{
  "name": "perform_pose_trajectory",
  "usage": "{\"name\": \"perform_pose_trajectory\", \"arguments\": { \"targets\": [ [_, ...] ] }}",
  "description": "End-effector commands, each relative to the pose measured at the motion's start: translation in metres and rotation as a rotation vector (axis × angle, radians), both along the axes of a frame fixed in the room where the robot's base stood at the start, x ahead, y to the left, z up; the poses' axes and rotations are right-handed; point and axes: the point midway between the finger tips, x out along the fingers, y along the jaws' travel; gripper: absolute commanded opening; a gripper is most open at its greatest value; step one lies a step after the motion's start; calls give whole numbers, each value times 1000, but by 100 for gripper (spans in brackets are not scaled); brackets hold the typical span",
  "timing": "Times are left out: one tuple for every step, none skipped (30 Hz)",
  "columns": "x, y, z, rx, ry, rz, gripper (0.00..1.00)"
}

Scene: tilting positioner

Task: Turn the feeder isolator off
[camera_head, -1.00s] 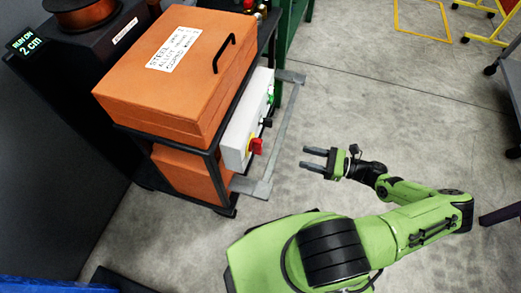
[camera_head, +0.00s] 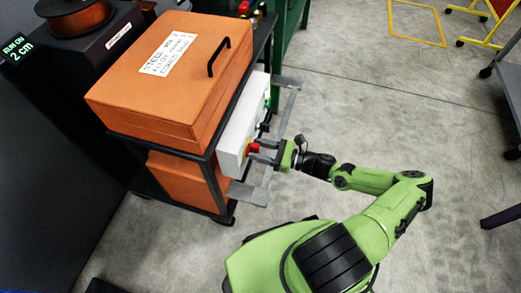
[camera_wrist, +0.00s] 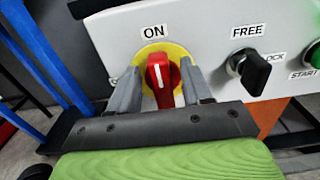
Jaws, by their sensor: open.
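The feeder isolator is a red rotary handle (camera_wrist: 162,82) on a yellow round plate (camera_wrist: 178,51), under a label reading ON. Its white pointer line stands roughly upright, towards ON. In the head view the red and yellow isolator (camera_head: 252,148) sits on the near end of the white control box (camera_head: 236,135). My gripper (camera_wrist: 162,88) is open, with one grey finger on each side of the red handle. I cannot tell whether the fingers touch it. In the head view my gripper (camera_head: 264,151) is at the box front. A label left of the plate is mostly hidden by the left finger.
A black knob (camera_wrist: 254,72) under a FREE label and a green START button (camera_wrist: 315,54) lie to the right of the isolator. A grey metal bar (camera_head: 283,115) runs in front of the box. An orange case (camera_head: 165,85) sits above. Open floor lies right.

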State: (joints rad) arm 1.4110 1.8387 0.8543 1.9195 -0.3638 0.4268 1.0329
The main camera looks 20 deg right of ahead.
Motion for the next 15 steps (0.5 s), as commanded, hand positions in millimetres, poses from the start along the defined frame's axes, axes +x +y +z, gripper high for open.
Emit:
{"name": "perform_pose_trajectory", "arguments": {
  "targets": [
    [0,0,0,0,0,0,49],
    [0,0,0,0,0,0,49],
    [0,0,0,0,0,0,49],
    [0,0,0,0,0,0,46],
    [0,0,0,0,0,0,41],
    [0,0,0,0,0,0,35],
    [0,0,0,0,0,0,31],
    [0,0,0,0,0,0,26],
    [0,0,0,0,0,0,20],
    [0,0,0,0,0,0,15],
    [0,0,0,1,-1,0,11],
    [0,0,0,1,-1,0,4],
    [0,0,0,1,-1,0,0],
    [0,0,0,1,-1,0,0],
    [0,0,1,1,-1,0,0]
  ]
}}
